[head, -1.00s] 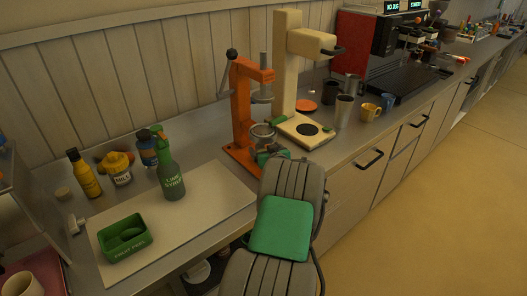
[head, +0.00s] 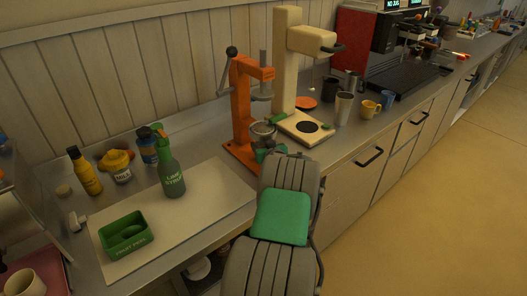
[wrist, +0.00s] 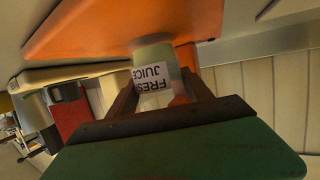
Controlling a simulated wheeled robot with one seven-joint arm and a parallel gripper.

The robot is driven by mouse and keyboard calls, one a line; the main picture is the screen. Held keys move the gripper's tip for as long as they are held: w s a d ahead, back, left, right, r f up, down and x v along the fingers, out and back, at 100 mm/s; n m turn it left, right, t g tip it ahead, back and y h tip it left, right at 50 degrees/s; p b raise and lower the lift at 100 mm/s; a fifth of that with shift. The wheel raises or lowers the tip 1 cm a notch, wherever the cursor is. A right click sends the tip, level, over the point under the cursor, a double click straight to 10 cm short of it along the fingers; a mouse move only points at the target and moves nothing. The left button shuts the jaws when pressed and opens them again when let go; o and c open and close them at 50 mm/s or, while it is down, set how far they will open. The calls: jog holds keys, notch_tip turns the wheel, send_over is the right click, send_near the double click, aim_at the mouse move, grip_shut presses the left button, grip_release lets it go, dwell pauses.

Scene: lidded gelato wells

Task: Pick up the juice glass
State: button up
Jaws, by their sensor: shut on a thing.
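The juice glass (wrist: 154,72) is pale and clear with a white label reading "FRESH JUICE", upside down in the wrist view. My gripper (wrist: 160,82) has its two brown fingers on either side of the glass and is shut on it. The glass is at the orange base (wrist: 110,30) of the juice press; I cannot tell whether it touches the base. In the head view the orange press (head: 241,110) stands on the counter with a metal cup (head: 262,132) under its plunger. My arm hides the glass there.
Left are a green syrup bottle (head: 172,180), a green fruit tray (head: 125,236) and a pale board (head: 215,190). The counter's front edge is close to my arm.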

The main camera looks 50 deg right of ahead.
jog(key=c, duration=0.4)
jog(key=shift+c, duration=0.6)
jog(key=shift+r, duration=0.1)
